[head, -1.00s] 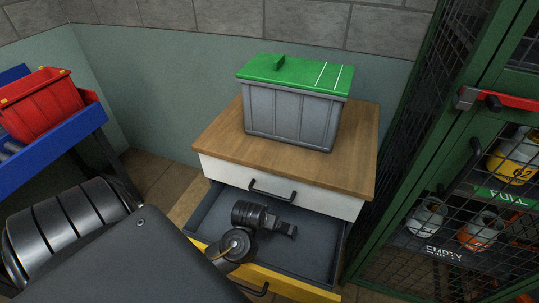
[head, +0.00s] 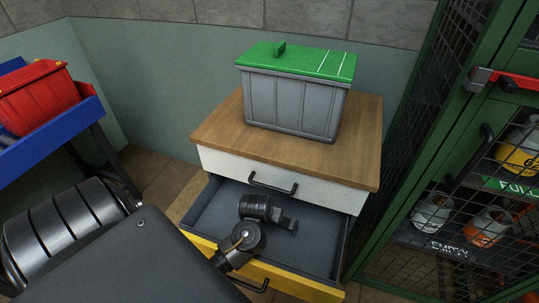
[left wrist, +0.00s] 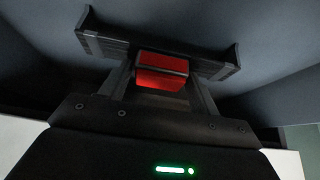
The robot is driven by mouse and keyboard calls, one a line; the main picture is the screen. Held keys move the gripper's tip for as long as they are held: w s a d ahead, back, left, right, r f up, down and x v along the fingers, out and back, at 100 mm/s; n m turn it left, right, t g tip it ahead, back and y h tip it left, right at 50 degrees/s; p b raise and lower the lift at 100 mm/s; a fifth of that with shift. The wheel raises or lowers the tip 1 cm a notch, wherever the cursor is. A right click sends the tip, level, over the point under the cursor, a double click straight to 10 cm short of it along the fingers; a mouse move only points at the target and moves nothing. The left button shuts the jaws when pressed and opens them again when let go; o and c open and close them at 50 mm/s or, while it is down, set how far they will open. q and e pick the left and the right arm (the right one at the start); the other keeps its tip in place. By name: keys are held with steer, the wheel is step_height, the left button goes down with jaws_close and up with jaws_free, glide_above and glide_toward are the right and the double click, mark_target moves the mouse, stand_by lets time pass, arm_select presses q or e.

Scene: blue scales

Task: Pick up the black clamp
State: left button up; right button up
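The pulled-out drawer (head: 321,254) is dark grey inside with a yellow front. My left gripper (head: 288,223) is over or inside it, with the arm coming in across the drawer's front. In the left wrist view my left gripper (left wrist: 160,38) shows its two short fingers wide apart at the ends of a black bar. I see nothing held between them, only the plain grey drawer surface beyond. A red block sits behind the bar, seemingly part of the gripper. I cannot make out the black clamp in either view; my wrist and gripper cover part of the drawer. My right gripper is not in view.
A grey bin with a green lid (head: 297,92) stands on the cabinet's wooden top (head: 212,133). The closed white drawer (head: 231,170) is just above the open one. A green mesh cage (head: 392,225) with gas cylinders is close on the right. A blue rack with a red bin (head: 34,95) is left.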

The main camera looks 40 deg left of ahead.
arm_select(q)
steer(key=c, duration=0.7)
